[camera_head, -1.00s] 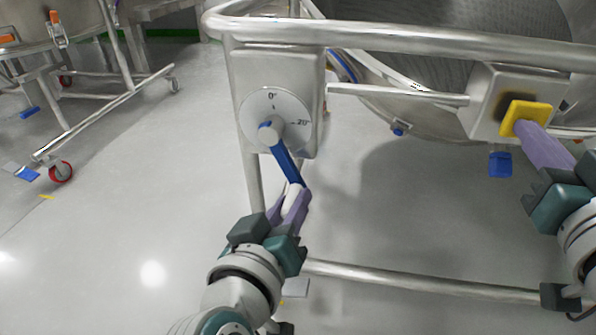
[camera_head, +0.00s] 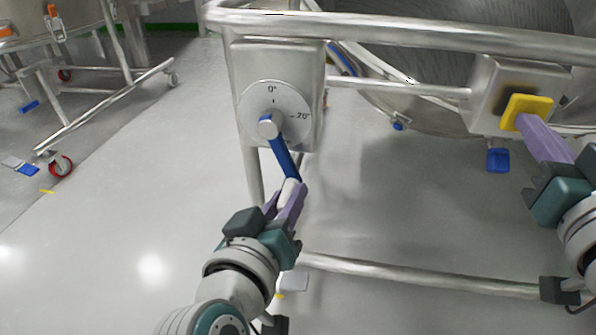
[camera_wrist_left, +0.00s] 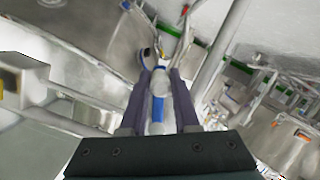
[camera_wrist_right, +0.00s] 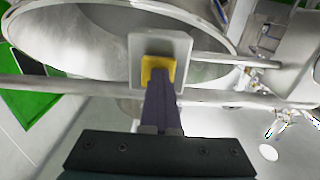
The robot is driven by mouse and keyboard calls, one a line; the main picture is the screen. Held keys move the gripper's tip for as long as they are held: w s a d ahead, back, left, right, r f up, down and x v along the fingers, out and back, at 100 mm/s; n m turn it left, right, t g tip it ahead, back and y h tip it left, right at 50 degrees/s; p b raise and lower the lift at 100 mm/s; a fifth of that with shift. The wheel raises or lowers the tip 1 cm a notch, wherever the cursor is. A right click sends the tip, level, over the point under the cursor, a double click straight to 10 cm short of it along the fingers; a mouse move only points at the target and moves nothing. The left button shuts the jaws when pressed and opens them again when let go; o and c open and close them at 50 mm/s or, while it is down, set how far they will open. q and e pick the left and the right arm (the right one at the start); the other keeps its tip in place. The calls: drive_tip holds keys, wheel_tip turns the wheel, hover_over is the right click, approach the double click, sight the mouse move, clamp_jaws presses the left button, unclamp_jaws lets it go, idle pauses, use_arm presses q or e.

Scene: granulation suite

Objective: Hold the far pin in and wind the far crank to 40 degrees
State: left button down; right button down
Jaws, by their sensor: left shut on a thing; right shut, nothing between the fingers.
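The crank's blue arm (camera_head: 285,160) hangs from a round hub on the white dial (camera_head: 262,98), which is marked 0° and 20°. The arm points down and slightly right. My left gripper (camera_head: 291,196) is shut on the crank's white handle (camera_head: 288,188) at the arm's lower end. In the left wrist view the handle lies between the two purple fingers (camera_wrist_left: 160,85). The yellow pin plate (camera_head: 526,111) sits on a grey steel box at the right. My right gripper (camera_head: 522,122) is shut and empty, its fingertips against the yellow plate; the right wrist view shows this too (camera_wrist_right: 157,84).
A steel rail (camera_head: 420,38) runs across the top, in front of a large round vessel (camera_head: 480,75). A lower steel bar (camera_head: 420,278) crosses near the floor. A wheeled steel frame (camera_head: 110,95) stands at the left. Clear floor lies left of the crank.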

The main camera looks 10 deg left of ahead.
idle(0.4)
use_arm(q)
drive_tip(key=shift+w+r, duration=0.1)
drive_tip(key=shift+r, duration=0.05)
use_arm(e)
drive_tip(key=s, duration=0.8)
idle(0.4)
use_arm(q)
drive_tip(key=c, duration=1.1)
unclamp_jaws()
drive_tip(key=o, duration=0.4)
drive_tip(key=shift+w+d+r, duration=0.1)
drive_tip(key=shift+w+d, duration=0.15)
drive_tip(key=shift+o, duration=1.1)
drive_tip(key=shift+s+a, duration=0.15)
use_arm(e)
drive_tip(key=shift+w+d, duration=0.1)
drive_tip(key=shift+w, duration=0.05)
drive_tip(key=shift+r, duration=0.1)
